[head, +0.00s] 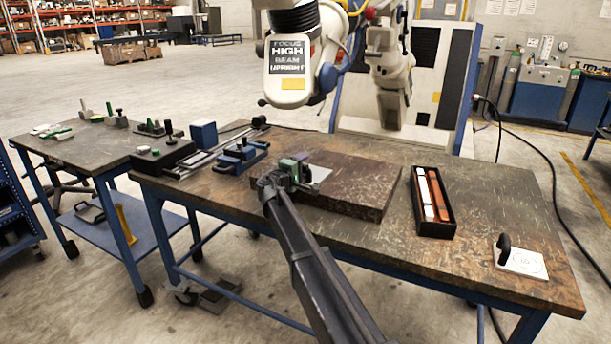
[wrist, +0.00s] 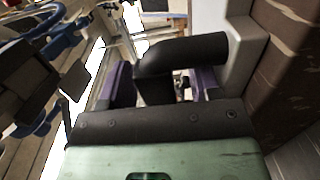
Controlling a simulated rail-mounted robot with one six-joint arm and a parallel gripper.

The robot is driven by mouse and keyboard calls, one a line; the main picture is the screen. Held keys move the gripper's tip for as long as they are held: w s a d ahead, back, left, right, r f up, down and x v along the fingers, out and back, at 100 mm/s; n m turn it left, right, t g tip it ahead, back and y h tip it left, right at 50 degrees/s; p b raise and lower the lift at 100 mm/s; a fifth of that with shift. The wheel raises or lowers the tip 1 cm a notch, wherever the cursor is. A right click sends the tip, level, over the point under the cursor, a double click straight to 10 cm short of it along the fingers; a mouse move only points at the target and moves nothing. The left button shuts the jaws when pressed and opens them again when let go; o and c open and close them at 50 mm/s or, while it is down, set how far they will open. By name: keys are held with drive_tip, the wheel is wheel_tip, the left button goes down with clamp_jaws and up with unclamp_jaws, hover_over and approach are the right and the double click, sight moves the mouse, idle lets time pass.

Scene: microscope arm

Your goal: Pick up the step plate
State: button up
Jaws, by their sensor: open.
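A pale plate (head: 319,173) lies on the brown slab in the head view, partly hidden by my gripper; it looks like the step plate, though I see no label. My gripper (head: 301,176) is right at its left side. In the wrist view, a black bent handle (wrist: 182,54) lies across the space between the purple fingers of my gripper (wrist: 163,86). A light grey piece (wrist: 236,55) stands at the handle's right end. The jaws are open; I cannot tell whether a finger touches the handle.
The brown slab (head: 365,192) lies on the workbench (head: 470,184). A black tray (head: 436,227) with red and white bars is to its right. A white plate (head: 528,262) with printed rings and a black handle lies at far right. A blue fixture (head: 240,156) stands left of my gripper.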

drive_tip(key=shift+w+d, duration=0.1)
drive_tip(key=shift+w, duration=0.15)
clamp_jaws()
wheel_tip(320, 180, up, 10)
drive_tip(key=p, duration=1)
